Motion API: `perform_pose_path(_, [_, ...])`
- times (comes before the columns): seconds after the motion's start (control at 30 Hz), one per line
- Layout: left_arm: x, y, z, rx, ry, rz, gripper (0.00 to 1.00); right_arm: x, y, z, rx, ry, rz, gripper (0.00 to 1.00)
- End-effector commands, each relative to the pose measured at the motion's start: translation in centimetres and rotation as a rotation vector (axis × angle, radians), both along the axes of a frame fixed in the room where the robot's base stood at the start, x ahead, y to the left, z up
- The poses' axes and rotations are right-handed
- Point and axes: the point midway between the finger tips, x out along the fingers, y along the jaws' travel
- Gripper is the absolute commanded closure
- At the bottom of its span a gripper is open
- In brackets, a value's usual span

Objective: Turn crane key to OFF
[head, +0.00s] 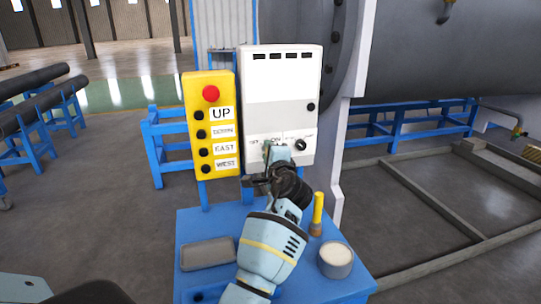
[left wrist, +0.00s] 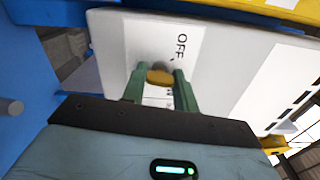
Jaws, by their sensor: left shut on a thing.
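The white control box (head: 280,95) stands upright with a label strip near its bottom; "ON" is readable there, and fainter "OFF" lettering sits to its left. My left gripper (head: 277,150) is at this strip and hides the key in the head view. In the left wrist view, the green fingers of the left gripper (left wrist: 158,85) are shut on the brass-coloured crane key (left wrist: 160,76). The "OFF" label (left wrist: 181,46) is just beyond the fingertips. Which mark the key points to cannot be told. My right gripper is not in view.
A yellow pendant (head: 211,135) with a red button and several black buttons stands left of the box. A black knob (head: 300,145) is close right of my gripper. Below, a blue table (head: 222,284) holds a grey tray (head: 207,253), a round tin (head: 336,260) and a yellow-handled tool (head: 318,210).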

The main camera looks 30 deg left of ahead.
Motion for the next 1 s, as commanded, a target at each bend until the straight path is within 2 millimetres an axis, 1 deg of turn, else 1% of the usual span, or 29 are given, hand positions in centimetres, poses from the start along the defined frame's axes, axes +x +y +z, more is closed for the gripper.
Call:
perform_pose_path(0.03, [0.0,0.0,-0.4,-0.029,-0.031,0.000,0.94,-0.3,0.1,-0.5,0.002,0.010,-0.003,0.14])
perform_pose_path(0.6, [0.0,0.0,-0.4,-0.377,-0.437,0.000,0.94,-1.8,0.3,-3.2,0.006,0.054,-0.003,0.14])
perform_pose_path(1.0, [0.0,0.0,-0.2,-0.543,-0.635,0.000,0.94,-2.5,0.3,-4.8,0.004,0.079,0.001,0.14])
